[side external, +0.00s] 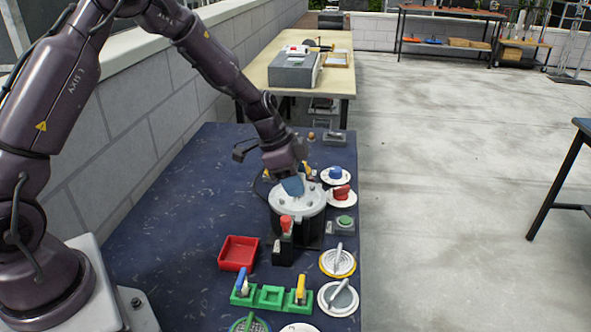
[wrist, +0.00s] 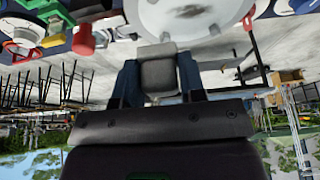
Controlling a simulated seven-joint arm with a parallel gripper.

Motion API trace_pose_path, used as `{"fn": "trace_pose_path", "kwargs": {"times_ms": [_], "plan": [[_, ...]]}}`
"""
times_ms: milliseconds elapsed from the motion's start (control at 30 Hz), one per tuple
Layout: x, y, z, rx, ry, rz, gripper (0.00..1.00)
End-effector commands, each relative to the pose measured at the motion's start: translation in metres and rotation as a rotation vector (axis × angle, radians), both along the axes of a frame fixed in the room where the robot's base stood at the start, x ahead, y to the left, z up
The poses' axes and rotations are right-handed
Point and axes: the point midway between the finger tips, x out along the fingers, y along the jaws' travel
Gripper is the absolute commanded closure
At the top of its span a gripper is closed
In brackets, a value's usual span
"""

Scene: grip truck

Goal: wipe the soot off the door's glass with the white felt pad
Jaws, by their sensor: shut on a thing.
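The door's round pale glass (side external: 310,203) lies face up on a dark base in the side external view. In the wrist view the glass (wrist: 215,35) fills the top middle, with a dark soot smudge (wrist: 188,11) near the top edge. My gripper (side external: 292,188) is low over the far-left part of the glass. In the wrist view my gripper (wrist: 159,76) is shut on a grey block with a paler end, apparently the felt pad (wrist: 157,52). The pad overlaps the near rim of the glass there; I cannot tell whether they touch. The gripper hides the pad in the side view.
A red-topped black fixture (side external: 286,226) stands right in front of the glass. Dishes with a blue knob (side external: 335,172) and a red knob (side external: 341,192) crowd its right. A red tray (side external: 238,253) and green holders (side external: 270,297) lie nearer. The blue tabletop (side external: 180,220) is clear to the left.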

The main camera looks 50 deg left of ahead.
Motion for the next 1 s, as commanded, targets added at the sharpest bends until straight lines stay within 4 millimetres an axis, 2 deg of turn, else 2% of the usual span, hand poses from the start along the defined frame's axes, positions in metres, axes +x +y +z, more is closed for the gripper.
{"fn": "trace_pose_path", "kwargs": {"times_ms": [400,500,1000], "plan": [[0.001,0.001,-0.043,-0.001,0.003,0.001,0.82],[0.009,0.008,-0.039,0.001,-0.001,0.002,0.85],[0.04,0.04,-0.042,0.002,0.0,0.002,0.85]]}}
